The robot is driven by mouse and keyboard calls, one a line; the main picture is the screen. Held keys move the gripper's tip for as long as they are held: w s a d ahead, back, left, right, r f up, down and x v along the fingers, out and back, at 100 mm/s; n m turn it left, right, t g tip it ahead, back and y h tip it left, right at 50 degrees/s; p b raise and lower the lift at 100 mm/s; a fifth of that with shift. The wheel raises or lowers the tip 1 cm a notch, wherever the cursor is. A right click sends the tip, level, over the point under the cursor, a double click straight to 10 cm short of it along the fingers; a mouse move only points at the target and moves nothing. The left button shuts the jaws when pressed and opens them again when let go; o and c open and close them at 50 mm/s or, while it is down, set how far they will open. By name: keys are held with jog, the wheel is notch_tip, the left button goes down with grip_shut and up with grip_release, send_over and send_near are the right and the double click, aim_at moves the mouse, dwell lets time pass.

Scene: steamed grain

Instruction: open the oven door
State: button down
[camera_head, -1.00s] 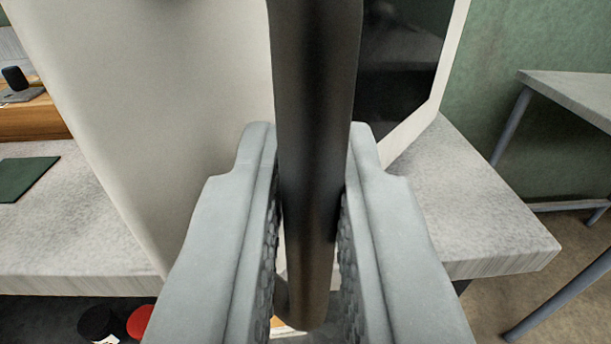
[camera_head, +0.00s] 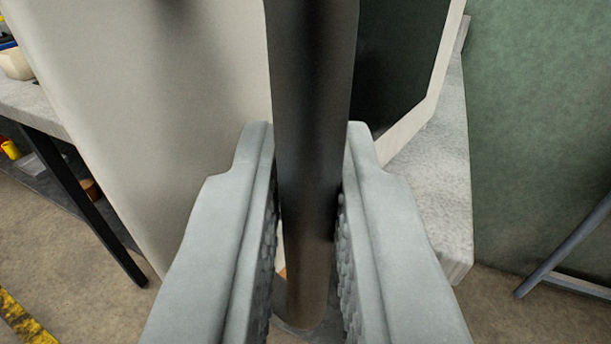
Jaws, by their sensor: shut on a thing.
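The oven door handle (camera_head: 311,90), a dark upright bar, runs down the middle of the view between the two grey fingers. My gripper (camera_head: 308,190) is shut on this handle. The pale oven door (camera_head: 190,110) stands to the left behind the handle. To the right of the handle are a dark panel (camera_head: 398,60) and a pale frame edge (camera_head: 425,115). How far the door stands from the oven body cannot be told from this view.
A grey stone-like worktop (camera_head: 450,165) lies at right, beside a green wall (camera_head: 540,130). A metal table leg (camera_head: 565,245) stands at lower right. A worktop with a dark leg (camera_head: 85,200) is at left. Floor shows on both sides.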

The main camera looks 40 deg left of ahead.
jog(key=shift+n+g+y, duration=0.3)
jog(key=shift+w+d+r, duration=0.1)
jog(key=shift+w+d, duration=0.1)
jog(key=shift+d, duration=0.75)
jog(key=shift+w+d+f, duration=0.1)
jog(key=shift+w+d, duration=0.05)
jog(key=shift+d, duration=0.75)
jog(key=shift+w+d+r, duration=0.1)
jog(key=shift+w+d, duration=0.1)
jog(key=shift+d, duration=0.75)
jog(key=c, duration=1.5)
grip_release()
jog(key=shift+c, duration=0.2)
jog(key=v, duration=1.7)
jog(key=shift+s, duration=0.2)
jog(key=shift+d, duration=0.15)
